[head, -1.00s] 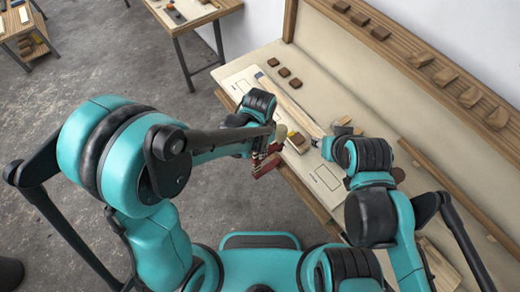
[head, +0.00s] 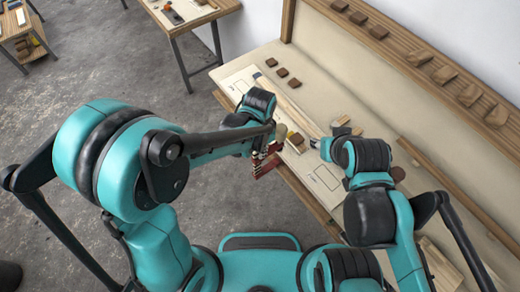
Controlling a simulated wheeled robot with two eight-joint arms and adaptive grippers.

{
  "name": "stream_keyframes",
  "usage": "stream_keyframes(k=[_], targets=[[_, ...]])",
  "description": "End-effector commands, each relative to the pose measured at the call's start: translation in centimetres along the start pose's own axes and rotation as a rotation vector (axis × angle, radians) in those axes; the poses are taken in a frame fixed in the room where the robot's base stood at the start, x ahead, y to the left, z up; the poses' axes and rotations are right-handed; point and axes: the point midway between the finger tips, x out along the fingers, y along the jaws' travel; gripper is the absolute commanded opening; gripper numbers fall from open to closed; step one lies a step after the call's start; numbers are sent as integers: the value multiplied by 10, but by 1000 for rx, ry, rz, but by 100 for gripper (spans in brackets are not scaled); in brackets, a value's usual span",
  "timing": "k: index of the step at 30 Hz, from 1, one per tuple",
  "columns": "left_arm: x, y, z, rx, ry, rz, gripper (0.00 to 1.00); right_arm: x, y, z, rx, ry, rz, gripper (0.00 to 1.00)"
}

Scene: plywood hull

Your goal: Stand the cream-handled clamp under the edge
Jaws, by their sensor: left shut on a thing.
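The clamp (head: 266,164) has a dark red body, and its cream handle (head: 281,131) points up. It is in the middle of the head view, at the near edge of the bench (head: 300,192). My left gripper (head: 271,146) is shut on the clamp, and my arm hides part of both. From this angle I cannot tell whether the clamp touches the edge. My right gripper (head: 314,143) is over the bench, to the right of the clamp. It is small and partly hidden by its own wrist, so its jaws cannot be read.
A long pale wooden strip (head: 291,104) lies on the bench beside white marked sheets (head: 324,178). Several brown blocks (head: 282,72) lie behind it, and a yellowish block (head: 296,138) lies near the clamp. More blocks line the back ledge (head: 410,60). Floor is open at left.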

Motion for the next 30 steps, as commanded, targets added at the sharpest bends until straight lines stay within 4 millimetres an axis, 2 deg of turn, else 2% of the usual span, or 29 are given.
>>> stream_keyframes(k=[14, 30], targets=[[0, 0, -2, 0, 0, 0, 0, 2, 0, 1, 0, 0, 0, 40], [0, 0, -22, 1, 0, 0, 0, 5, 0, 3, 0, 0, 0, 40]])
